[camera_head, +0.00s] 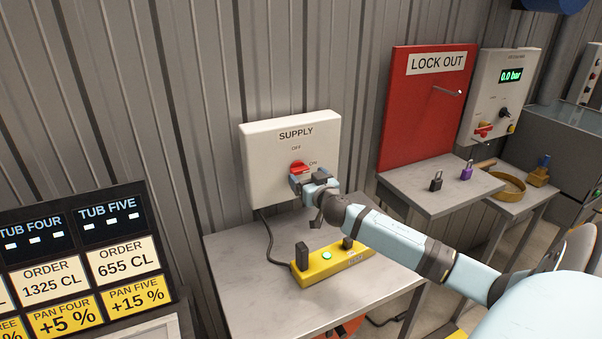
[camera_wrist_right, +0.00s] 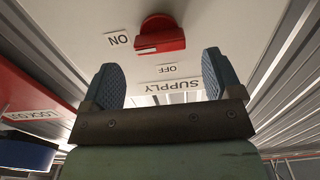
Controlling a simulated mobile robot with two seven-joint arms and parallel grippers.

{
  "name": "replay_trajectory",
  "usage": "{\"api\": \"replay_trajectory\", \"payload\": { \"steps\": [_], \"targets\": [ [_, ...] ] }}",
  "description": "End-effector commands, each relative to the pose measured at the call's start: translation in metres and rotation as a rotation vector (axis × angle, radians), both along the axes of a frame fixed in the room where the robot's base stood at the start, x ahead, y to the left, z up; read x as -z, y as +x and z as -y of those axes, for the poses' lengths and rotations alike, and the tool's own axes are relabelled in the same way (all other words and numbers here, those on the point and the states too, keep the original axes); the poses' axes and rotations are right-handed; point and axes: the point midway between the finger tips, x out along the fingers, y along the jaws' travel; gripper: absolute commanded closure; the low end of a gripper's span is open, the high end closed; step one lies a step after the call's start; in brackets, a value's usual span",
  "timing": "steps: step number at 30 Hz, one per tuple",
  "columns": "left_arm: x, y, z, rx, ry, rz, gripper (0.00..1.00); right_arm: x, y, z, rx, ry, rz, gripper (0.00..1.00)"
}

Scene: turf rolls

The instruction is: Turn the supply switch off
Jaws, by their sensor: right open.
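The supply switch is a red knob (camera_head: 299,167) on a white box (camera_head: 262,160) labelled SUPPLY on the wall. OFF is printed above the knob and ON to its right. In the right wrist view, upside down, the red knob (camera_wrist_right: 160,36) has its bar lying sideways, with a white line at the end toward the ON label (camera_wrist_right: 118,40). My right gripper (camera_wrist_right: 160,62) is open and empty, facing the box, with the knob beyond and roughly centred between its fingertips. In the head view, the right gripper (camera_head: 306,180) partly covers the knob. My left gripper is not in view.
A grey table (camera_head: 250,290) stands below the box, bearing a yellow block (camera_head: 322,270) with a green button and dark posts. A red LOCK OUT board (camera_head: 415,120) is to the right, above a table with padlocks (camera_head: 436,182). An order board (camera_head: 85,265) is at left.

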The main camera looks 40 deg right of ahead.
Motion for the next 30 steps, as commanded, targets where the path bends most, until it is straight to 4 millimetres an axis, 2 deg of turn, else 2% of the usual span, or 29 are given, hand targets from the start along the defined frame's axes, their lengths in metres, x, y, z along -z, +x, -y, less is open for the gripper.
{"api": "replay_trajectory", "payload": {
  "steps": [3, 9, 20, 21, 27, 30],
  "targets": [
    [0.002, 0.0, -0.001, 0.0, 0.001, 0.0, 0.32, -0.001, 0.018, 0.006, 0.001, -0.002, 0.002, 0.15],
    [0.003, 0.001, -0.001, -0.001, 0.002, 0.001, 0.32, 0.0, 0.036, 0.012, 0.001, 0.001, 0.0, 0.15],
    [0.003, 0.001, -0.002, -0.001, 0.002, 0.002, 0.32, 0.0, 0.041, 0.013, 0.0, 0.0, -0.001, 0.15],
    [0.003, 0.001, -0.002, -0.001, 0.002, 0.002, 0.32, 0.0, 0.041, 0.013, 0.0, 0.0, -0.001, 0.17],
    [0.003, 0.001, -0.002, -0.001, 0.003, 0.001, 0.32, 0.0, 0.041, 0.013, 0.0, 0.0, -0.001, 0.63],
    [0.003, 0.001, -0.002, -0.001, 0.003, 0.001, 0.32, 0.0, 0.041, 0.013, 0.0, 0.0, -0.001, 0.64]
  ]
}}
